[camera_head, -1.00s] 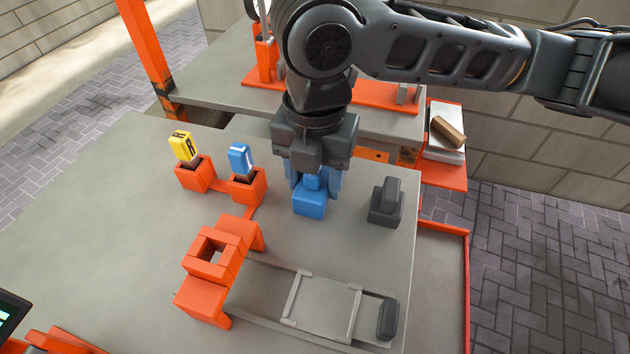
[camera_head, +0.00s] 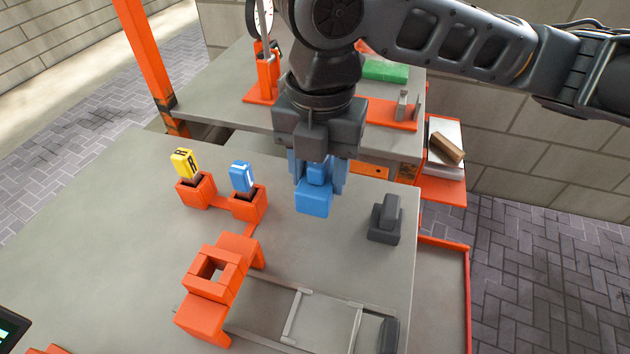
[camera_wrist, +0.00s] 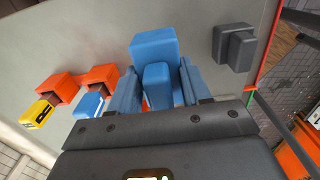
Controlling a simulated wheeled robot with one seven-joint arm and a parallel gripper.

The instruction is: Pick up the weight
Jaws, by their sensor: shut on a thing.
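A blue weight (camera_head: 314,200) with a block-shaped base and a narrower grip on top is held by my gripper (camera_head: 318,172). The gripper's blue fingers are shut on the weight's narrower top part. The weight hangs upright and seems a little above the grey table. In the wrist view the weight (camera_wrist: 152,47) sits between the two blue fingers (camera_wrist: 158,85). A dark grey weight (camera_head: 385,219) of similar shape stands on the table to the right, apart from my gripper. It also shows in the wrist view (camera_wrist: 234,47).
Orange holders (camera_head: 248,203) with a blue tag (camera_head: 242,177) and a yellow tag (camera_head: 184,163) stand left of my gripper. An orange square frame (camera_head: 215,271) and a grey rail track (camera_head: 290,317) lie nearer. A second bench (camera_head: 215,92) stands behind. The table's left side is clear.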

